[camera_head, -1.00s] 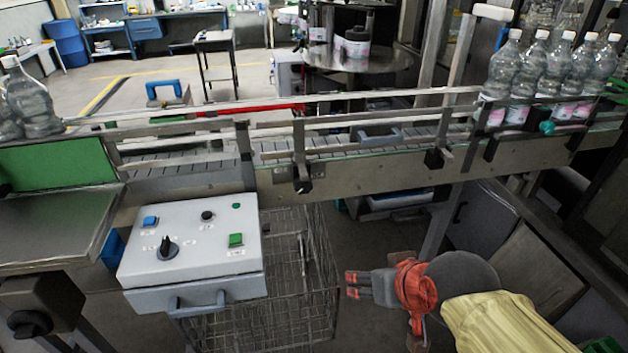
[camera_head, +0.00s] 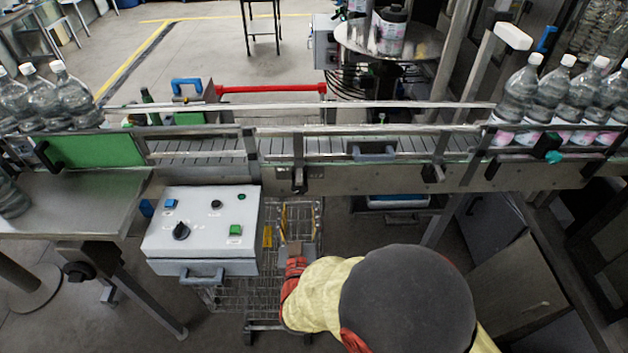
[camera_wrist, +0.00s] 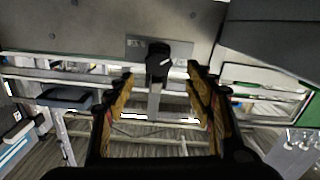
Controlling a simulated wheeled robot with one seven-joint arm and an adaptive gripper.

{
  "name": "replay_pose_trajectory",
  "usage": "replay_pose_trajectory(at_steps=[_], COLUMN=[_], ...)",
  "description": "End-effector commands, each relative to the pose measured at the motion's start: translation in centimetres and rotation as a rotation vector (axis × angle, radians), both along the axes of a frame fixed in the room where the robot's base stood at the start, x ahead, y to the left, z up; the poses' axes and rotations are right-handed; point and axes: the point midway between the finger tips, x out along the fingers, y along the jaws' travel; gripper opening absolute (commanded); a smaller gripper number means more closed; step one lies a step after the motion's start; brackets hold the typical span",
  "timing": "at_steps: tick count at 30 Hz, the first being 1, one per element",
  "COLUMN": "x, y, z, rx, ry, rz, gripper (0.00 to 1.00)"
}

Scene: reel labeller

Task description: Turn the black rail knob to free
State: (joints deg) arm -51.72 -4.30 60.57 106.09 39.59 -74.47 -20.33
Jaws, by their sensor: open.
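The black rail knob (camera_head: 299,180) sits on the front side of the conveyor rail, at the foot of an upright bracket. In the wrist view the knob (camera_wrist: 159,62) has a white line on its face and a small label plate beside it. My gripper (camera_wrist: 161,80) is open, its ochre-padded fingers on either side of the knob in that view. Nothing is between the pads, and I cannot tell the exact gap to the knob.
A grey control box (camera_head: 203,232) with a black selector and coloured buttons stands left of my gripper. A wire cart (camera_head: 228,294) is below. A similar black knob (camera_head: 433,173) is farther right on the rail. Bottles (camera_head: 560,95) stand at the conveyor's right end.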

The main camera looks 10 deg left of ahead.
Motion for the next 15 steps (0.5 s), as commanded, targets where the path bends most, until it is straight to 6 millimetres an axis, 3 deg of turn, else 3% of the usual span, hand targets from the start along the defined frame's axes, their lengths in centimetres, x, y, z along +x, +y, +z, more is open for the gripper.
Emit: replay_pose_trajectory(at_steps=[5,15], x=[-0.2,4.6], y=[0.2,1.2], z=[0.1,0.0], rx=[-0.011,-0.012], ry=[-0.035,-0.036], rz=[-0.006,-0.008], gripper=[0.54,0.54])
